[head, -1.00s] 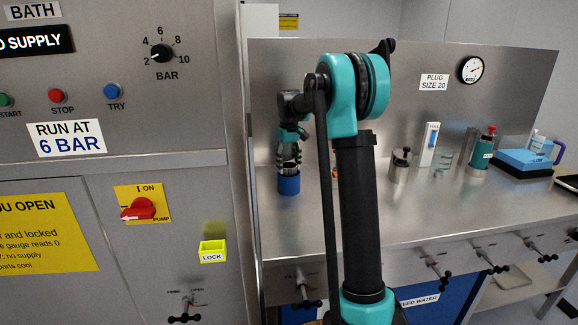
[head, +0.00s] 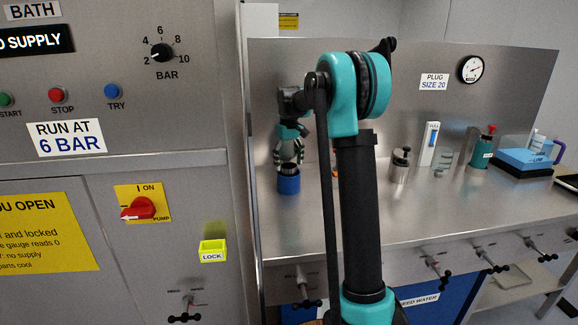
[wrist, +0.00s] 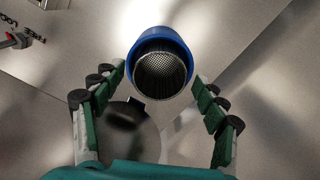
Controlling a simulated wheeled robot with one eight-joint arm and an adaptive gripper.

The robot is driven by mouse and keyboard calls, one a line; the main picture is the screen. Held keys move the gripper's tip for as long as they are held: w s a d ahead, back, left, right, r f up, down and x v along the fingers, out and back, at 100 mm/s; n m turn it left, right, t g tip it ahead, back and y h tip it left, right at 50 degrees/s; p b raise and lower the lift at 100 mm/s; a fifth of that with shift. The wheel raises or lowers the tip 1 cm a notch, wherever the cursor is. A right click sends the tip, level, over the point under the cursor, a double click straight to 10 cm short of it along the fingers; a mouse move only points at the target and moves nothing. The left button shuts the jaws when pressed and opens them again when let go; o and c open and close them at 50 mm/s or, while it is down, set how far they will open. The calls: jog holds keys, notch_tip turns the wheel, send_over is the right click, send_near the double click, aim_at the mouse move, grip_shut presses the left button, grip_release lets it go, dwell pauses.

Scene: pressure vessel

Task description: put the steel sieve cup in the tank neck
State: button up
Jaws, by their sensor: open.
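The steel sieve cup (wrist: 160,72) shows in the wrist view as a round metal mesh inside a blue cylinder (wrist: 160,35). In the head view, the blue cylinder (head: 288,185) stands upright on the bench, with the cup's dark rim (head: 288,168) at its top. I cannot tell whether this cylinder is the tank neck. My gripper (head: 288,160) is just above the cup, pointing down. In the wrist view, my gripper (wrist: 157,88) is open and empty, its fingers spread apart on either side and clear of the cup.
A grey disc (wrist: 128,135), not clearly identifiable, lies between my fingers in the wrist view. A steel pot (head: 400,167), a green canister (head: 480,160) and a blue box (head: 524,160) stand farther right on the steel bench (head: 440,205). A control cabinet (head: 190,120) borders the left.

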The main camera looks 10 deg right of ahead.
notch_tip(320, 180, up, 11)
dwell(0.3)
dwell(1.4)
